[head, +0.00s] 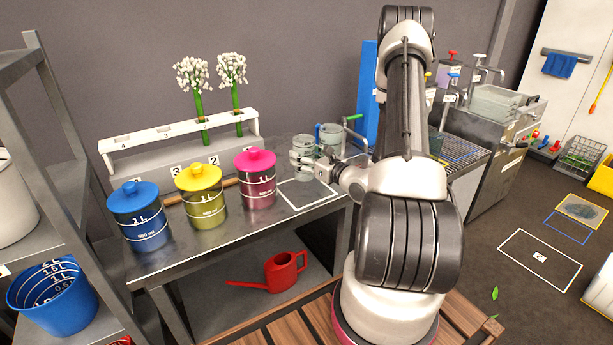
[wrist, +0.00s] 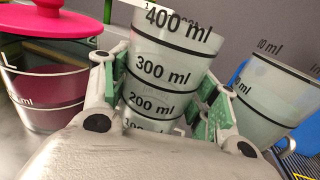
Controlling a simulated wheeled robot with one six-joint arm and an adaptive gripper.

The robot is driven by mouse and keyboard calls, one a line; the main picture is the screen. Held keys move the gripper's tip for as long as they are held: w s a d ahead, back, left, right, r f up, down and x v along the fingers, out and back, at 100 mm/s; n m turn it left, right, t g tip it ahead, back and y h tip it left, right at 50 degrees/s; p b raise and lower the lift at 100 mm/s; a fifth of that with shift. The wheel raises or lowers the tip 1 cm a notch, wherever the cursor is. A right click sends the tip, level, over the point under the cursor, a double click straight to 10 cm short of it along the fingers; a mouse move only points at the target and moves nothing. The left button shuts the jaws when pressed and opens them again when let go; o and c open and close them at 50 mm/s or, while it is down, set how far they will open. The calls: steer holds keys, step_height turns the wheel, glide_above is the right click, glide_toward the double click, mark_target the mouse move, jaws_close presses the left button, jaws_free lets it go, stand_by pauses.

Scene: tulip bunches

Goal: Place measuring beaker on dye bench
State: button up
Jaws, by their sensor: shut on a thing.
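My gripper (head: 304,160) is shut on a clear measuring beaker (head: 304,143) with black bands and markings up to 400 ml. In the wrist view the beaker (wrist: 165,70) is upright or nearly so between the green-padded fingers (wrist: 163,95). The dye bench (head: 180,262) is a grey metal table, and my gripper is over its right end. A white outlined rectangle (head: 308,205) is marked on the bench just in front of my gripper. I cannot tell whether the beaker's base touches the bench.
A second clear beaker (wrist: 262,98) is right of the held one. Blue (head: 138,215), yellow (head: 201,195) and pink-lidded (head: 256,178) jars stand on the bench to the left. A white rack (head: 178,140) holds white flowers behind. A red watering can (head: 284,271) sits on the lower shelf.

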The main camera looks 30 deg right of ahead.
steer(key=shift+f, duration=2.55)
steer(key=shift+f, duration=0.1)
steer(key=o, duration=1.2)
